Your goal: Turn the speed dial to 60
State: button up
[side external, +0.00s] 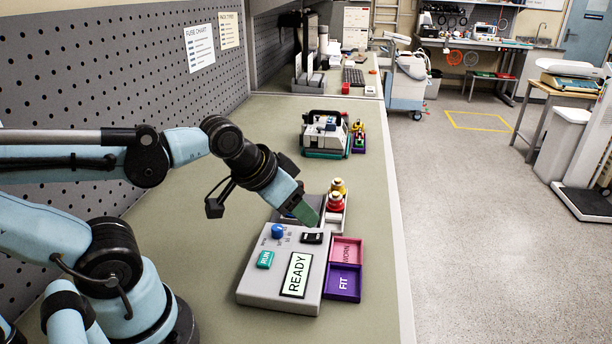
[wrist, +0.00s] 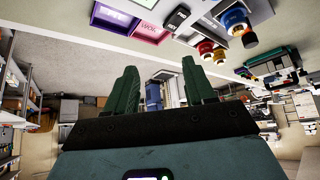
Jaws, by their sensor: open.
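The grey pump unit (side external: 258,283) lies on the bench in the side external view. Its blue dial (side external: 278,231) stands upper left on the panel; its setting is too small to read. Beside it are a black switch (side external: 312,238), a green RUN button (side external: 265,260) and a READY display (side external: 297,275). My gripper (side external: 309,216) is angled down over the back of the unit, right of the dial and apart from it. In the wrist view my gripper (wrist: 160,88) has its two green fingers spread, with nothing between them.
Red and yellow capped parts (side external: 337,194) stand in a tray at the unit's back right. A pink WORN tray (side external: 347,250) and purple FIT tray (side external: 343,282) adjoin its right side. Another device (side external: 325,134) stands farther back. A pegboard wall (side external: 110,80) borders the bench's left.

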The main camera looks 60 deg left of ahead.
jog(key=shift+a, duration=0.1)
notch_tip(320, 180, up, 2)
jog(key=m+g, duration=0.2)
jog(key=g, duration=0.5)
send_over(277, 227)
jog(key=shift+f, duration=5.85)
grip_shut()
